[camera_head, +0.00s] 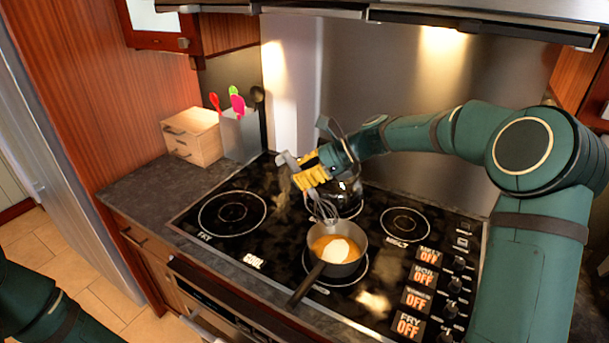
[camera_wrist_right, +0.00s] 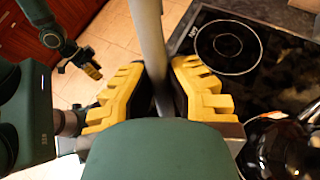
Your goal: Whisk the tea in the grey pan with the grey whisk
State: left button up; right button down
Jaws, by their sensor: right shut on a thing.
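The grey pan (camera_head: 312,264) sits on the front middle burner, its handle pointing to the lower left. Orange-brown tea with a pale round patch (camera_head: 336,249) shows inside it. My right gripper (camera_head: 310,176) is shut on the grey whisk (camera_head: 325,211), above and behind the pan. The whisk's wire end hangs by the pan's back rim; I cannot tell whether it touches the tea. In the right wrist view, the whisk's handle (camera_wrist_right: 152,45) stands between the yellow fingers. My left gripper (camera_wrist_right: 92,70) shows small in that view, its fingers unclear.
A dark glass kettle (camera_head: 347,190) stands on the back burner behind the pan, close to my right gripper. A utensil holder (camera_head: 240,135) and a wooden drawer box (camera_head: 190,137) stand at the back left. The left burner (camera_head: 232,213) is bare.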

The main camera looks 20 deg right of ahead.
notch_tip(320, 180, down, 12)
jog(key=d+b, duration=0.1)
jog(key=b, duration=0.5)
jog(key=shift+r, duration=0.25)
dwell(0.7)
jog(key=shift+s+d, duration=0.1)
jog(key=shift+s, duration=0.05)
